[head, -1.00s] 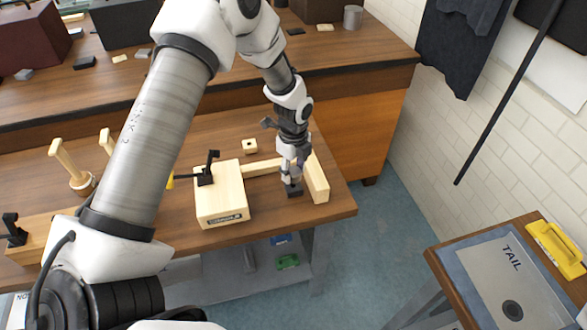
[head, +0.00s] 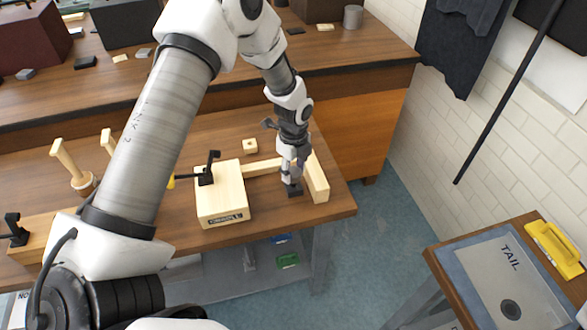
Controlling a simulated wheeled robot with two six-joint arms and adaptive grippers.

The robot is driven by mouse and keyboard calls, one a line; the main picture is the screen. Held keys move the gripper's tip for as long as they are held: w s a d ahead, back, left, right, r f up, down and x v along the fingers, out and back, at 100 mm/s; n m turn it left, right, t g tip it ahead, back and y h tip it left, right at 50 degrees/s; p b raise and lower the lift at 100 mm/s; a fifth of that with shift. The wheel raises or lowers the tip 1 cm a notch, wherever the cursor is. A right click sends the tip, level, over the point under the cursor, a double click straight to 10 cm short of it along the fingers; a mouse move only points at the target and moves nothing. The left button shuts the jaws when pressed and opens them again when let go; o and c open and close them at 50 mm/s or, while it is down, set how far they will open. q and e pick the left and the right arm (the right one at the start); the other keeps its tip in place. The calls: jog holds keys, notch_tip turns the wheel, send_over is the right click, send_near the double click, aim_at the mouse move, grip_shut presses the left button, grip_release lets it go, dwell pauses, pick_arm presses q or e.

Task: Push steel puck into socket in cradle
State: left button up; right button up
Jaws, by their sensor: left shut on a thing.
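My left gripper (head: 291,174) points down between the wooden block (head: 222,196) and the wooden bar (head: 317,181) on the workbench. It is shut on a small dark grey piece (head: 295,190), low near the bench top. I cannot tell for sure whether this piece is the steel puck. The block, the bar and a thin rail (head: 262,167) between them look like the cradle. A socket cannot be made out; the gripper hides part of that space. My right gripper is not in view.
A black clamp (head: 208,168) stands on the wooden block. At the lower right, a side table (head: 437,255) bears a grey TAIL plate (head: 480,267) with a dark disc (head: 511,310) and a yellow object (head: 555,248). Open floor lies between.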

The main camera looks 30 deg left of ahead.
aim_at(293, 177)
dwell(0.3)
pick_arm(q)
jog(key=shift+f+b, duration=0.7)
jog(key=shift+f, duration=0.9)
jog(key=o, duration=1.4)
jog(key=shift+c, duration=0.2)
notch_tip(293, 177, up, 12)
